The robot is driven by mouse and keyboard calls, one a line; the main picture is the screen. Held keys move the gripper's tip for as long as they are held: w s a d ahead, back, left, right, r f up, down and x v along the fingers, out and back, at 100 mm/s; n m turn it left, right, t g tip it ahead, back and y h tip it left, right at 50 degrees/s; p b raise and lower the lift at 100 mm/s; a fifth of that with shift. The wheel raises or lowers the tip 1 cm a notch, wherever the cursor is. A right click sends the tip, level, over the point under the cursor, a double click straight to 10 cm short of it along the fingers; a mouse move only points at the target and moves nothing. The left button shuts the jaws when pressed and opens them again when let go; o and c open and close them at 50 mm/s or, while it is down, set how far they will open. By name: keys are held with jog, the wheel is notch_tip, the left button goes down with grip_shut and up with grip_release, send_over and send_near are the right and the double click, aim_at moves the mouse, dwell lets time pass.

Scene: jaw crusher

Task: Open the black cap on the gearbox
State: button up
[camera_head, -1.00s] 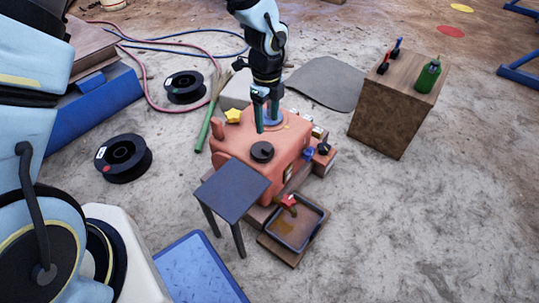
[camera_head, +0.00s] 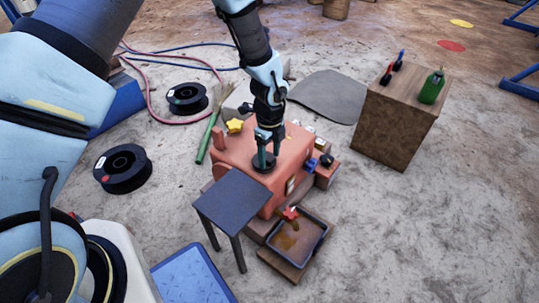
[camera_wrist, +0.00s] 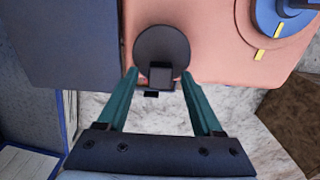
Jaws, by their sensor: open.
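The salmon-coloured gearbox (camera_head: 236,147) stands on the ground in the middle of the head view; its top also shows in the wrist view (camera_wrist: 215,45). The round black cap (camera_head: 263,166) is on its top, partly hidden by my fingers in the head view. In the wrist view the cap (camera_wrist: 158,42) has a raised black block on its near side. My gripper (camera_head: 266,157) is open over the cap. In the wrist view its teal fingertips (camera_wrist: 160,72) are spread on either side of the block, with gaps. I cannot tell how high they are above the gearbox.
A dark small table (camera_head: 232,202) stands close in front of the gearbox. A tray of brown liquid (camera_head: 297,240) lies at its near right. A blue round part (camera_wrist: 285,20) is on the gearbox top. A wooden block with a green bottle (camera_head: 432,86) stands at right.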

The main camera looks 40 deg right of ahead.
grip_shut()
dwell(0.4)
dwell(0.9)
